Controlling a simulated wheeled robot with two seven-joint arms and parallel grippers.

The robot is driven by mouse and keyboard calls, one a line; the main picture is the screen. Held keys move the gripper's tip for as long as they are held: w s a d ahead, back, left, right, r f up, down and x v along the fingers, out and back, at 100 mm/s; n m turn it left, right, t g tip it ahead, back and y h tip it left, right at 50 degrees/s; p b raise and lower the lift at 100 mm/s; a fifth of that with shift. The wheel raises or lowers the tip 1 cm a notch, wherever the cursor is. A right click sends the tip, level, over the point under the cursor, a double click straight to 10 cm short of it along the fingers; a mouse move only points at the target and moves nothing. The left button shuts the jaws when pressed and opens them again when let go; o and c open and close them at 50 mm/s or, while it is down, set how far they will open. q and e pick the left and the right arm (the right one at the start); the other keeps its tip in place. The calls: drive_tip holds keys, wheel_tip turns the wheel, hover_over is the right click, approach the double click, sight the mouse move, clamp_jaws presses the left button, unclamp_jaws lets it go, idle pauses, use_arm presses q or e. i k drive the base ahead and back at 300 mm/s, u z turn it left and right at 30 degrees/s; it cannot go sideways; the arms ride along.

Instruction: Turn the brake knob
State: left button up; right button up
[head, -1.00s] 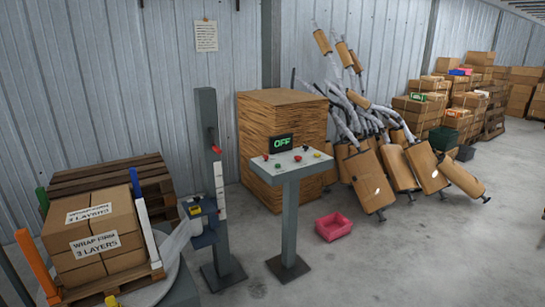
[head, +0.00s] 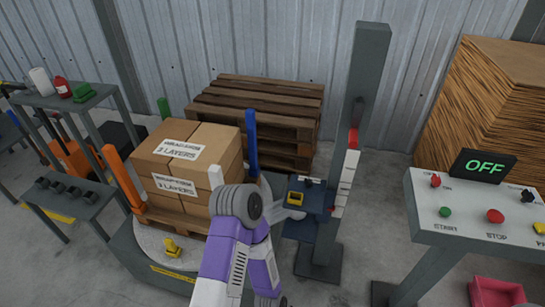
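A dark blue film carriage (head: 312,203) is on the grey mast (head: 362,100) in the middle of the head view. It bears a yellow part (head: 295,199) and a small black knob (head: 308,182). Another small yellow piece (head: 172,247) is on the turntable rim. No label shows which of these is the brake knob. A purple and white arm of mine rises from the bottom centre, its grey joint in front of the wrapped load's right side and just left of the carriage. No fingertips of either gripper can be made out.
Stacked cartons (head: 185,160) stand on the turntable (head: 150,240) among coloured corner posts. A control panel (head: 475,210) with an OFF display (head: 483,167) stands at the right. A pink bin (head: 497,291) is on the floor. Shelves (head: 75,105) are at the left.

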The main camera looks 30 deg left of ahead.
sight(309, 182)
drive_tip(key=u, duration=1.05)
drive_tip(key=i, duration=0.85)
drive_tip(key=u, duration=0.8)
